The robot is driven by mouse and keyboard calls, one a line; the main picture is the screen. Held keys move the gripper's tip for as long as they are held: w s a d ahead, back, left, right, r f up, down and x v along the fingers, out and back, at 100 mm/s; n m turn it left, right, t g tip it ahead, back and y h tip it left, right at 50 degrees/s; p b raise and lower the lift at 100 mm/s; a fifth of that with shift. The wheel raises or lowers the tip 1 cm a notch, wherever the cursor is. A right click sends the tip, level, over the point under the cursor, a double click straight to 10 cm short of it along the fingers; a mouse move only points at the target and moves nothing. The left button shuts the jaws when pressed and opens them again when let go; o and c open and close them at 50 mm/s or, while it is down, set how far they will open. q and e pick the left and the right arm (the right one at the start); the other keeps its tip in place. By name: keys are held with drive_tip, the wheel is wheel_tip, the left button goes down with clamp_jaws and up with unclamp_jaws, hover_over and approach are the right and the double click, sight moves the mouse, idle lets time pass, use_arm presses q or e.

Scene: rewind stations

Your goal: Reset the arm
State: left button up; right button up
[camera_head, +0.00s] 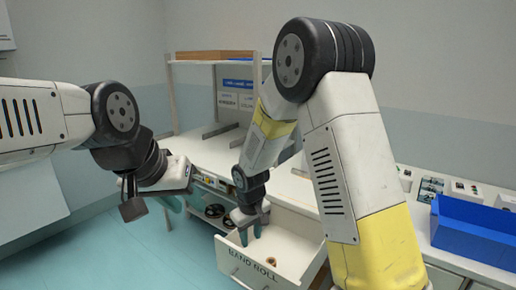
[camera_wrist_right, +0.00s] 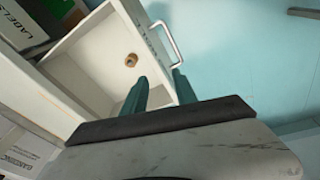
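My right arm reaches down over an open white drawer (camera_head: 300,225) labelled "BAND ROLL". My right gripper (camera_head: 252,232) hangs above the drawer's left part in the head view. In the right wrist view its two teal fingers (camera_wrist_right: 160,82) stand apart with nothing between them, near the drawer's front and handle (camera_wrist_right: 168,42). A small brown roll (camera_head: 270,261) lies on the drawer floor, apart from the fingers; it also shows in the right wrist view (camera_wrist_right: 131,60).
A white workbench with a shelf rack (camera_head: 215,60) stands behind. Dark rings (camera_head: 214,211) lie on a lower shelf left of the drawer. A blue bin (camera_head: 472,230) and several small boxes (camera_head: 430,188) are on the right counter. The teal floor at left is clear.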

drive_tip(key=s+d+r+m+t+y, duration=0.1)
drive_tip(key=s+d+r+m, duration=0.15)
drive_tip(key=d+r, duration=0.4)
drive_tip(key=s+d+r+m+t+y, duration=0.1)
drive_tip(key=s+d+r+m, duration=0.2)
drive_tip(key=r, duration=0.7)
drive_tip(key=s+d+r+m+t, duration=0.1)
drive_tip(key=s+d+r, duration=0.2)
drive_tip(key=s, duration=0.3)
drive_tip(key=s+d+r+t, duration=0.1)
drive_tip(key=s+d+r, duration=0.3)
drive_tip(key=s, duration=0.3)
drive_tip(key=shift+s+r+m, duration=0.2)
drive_tip(key=shift+r+m, duration=0.15)
drive_tip(key=shift+r, duration=0.55)
